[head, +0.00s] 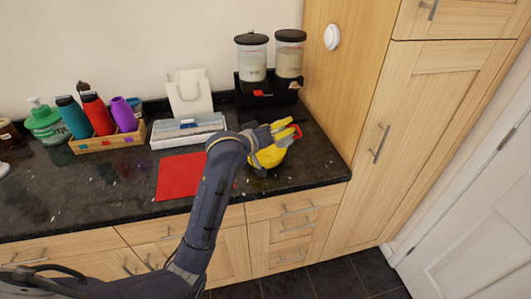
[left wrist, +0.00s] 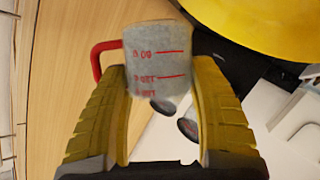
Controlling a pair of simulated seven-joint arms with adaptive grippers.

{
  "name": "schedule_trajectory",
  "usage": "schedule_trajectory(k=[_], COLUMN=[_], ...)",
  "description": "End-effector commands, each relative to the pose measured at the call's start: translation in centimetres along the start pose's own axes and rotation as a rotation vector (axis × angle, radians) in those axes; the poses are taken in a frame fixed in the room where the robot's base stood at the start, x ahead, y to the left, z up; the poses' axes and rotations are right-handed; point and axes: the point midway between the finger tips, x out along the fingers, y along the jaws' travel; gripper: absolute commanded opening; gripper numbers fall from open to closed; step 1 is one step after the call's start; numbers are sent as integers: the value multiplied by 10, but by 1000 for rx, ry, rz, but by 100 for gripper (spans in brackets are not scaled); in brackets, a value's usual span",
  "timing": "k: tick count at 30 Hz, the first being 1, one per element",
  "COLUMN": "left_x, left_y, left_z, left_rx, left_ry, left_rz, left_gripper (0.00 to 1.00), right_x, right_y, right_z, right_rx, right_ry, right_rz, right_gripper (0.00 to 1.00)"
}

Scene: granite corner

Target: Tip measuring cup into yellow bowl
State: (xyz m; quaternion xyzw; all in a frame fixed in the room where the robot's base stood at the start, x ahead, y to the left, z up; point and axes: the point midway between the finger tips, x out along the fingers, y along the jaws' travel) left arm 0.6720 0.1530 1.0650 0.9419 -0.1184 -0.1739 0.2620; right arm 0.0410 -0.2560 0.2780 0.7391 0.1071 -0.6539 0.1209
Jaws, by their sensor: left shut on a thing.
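My left gripper (head: 286,130) is over the right end of the counter, shut on the measuring cup. In the left wrist view, the clear measuring cup (left wrist: 157,62) with red markings and a red handle (left wrist: 97,62) sits between the yellow-padded fingers (left wrist: 160,78). The cup's red part (head: 297,131) shows at the fingertips in the head view. The yellow bowl (left wrist: 275,25) fills the upper right of the left wrist view, close beside the cup. In the head view the bowl (head: 268,158) is largely hidden by my gripper. The cup's contents cannot be made out.
A tall wooden cabinet (head: 350,110) borders the counter's right end. Two dispensers (head: 268,65) stand behind the gripper. A wooden crate (head: 108,143) holds bottles farther left.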

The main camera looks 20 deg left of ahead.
Motion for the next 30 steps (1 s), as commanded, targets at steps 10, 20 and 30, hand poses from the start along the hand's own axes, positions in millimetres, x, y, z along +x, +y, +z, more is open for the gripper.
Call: schedule_trajectory(k=[10, 20, 30], left_x=[0, 0, 0], left_y=[0, -1, -1], left_z=[0, -1, -1], left_rx=[-18, -113, -130], left_ry=[3, 17, 19], left_rz=[8, 49, 56], left_gripper=[18, 18, 18], right_x=[0, 0, 0], right_y=[0, 0, 0], right_z=[0, -1, -1], right_rx=[0, 0, 0], right_ry=[1, 1, 1], right_rz=[0, 0, 1], right_gripper=[44, 44, 44])
